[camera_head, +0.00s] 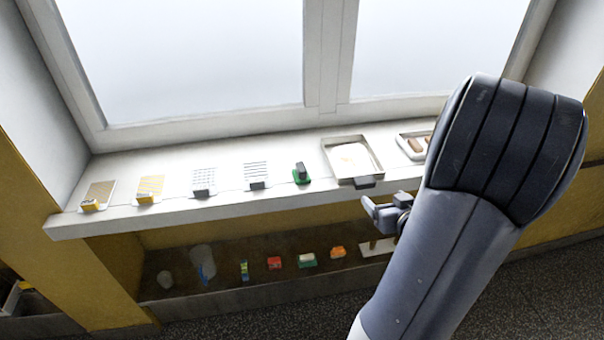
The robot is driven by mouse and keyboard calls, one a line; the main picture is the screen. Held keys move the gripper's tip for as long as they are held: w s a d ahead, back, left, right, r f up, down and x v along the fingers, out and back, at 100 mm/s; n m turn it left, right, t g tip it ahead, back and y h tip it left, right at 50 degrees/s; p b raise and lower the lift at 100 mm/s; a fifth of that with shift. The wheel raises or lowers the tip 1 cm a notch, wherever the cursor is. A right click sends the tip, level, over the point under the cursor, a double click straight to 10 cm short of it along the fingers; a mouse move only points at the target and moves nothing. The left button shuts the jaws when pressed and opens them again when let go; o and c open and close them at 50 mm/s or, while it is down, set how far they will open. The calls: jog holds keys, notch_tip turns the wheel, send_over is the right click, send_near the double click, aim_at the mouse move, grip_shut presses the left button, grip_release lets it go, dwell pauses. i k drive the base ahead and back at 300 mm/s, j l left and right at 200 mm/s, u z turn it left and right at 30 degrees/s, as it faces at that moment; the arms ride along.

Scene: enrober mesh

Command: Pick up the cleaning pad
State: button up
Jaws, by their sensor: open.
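I cannot tell for sure which thing is the cleaning pad. One candidate is a green pad with a dark grey block on top (301,172), lying on the white window sill between a striped card and a tray. Another is a small green and white block (307,260) on the dark lower shelf. My gripper (372,212) is open and in front of the sill's front edge, to the right of and lower in the picture than the green pad. Nothing shows between its jaws. My arm hides part of the sill and shelf on the right.
The sill (128,218) holds several cards with small blocks, a shallow tray (331,168) and a white dish (404,149) with brown pieces. On the lower shelf (225,281) stand a red block (274,263), an orange block (337,252) and a clear cup (203,258).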

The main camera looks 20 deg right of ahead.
aim_at(301, 176)
jog(key=i+l+u, duration=0.2)
jog(key=l+u, duration=0.65)
jog(key=l, duration=0.3)
jog(key=l+u, duration=0.45)
jog(key=l, duration=0.2)
jog(key=i, duration=0.05)
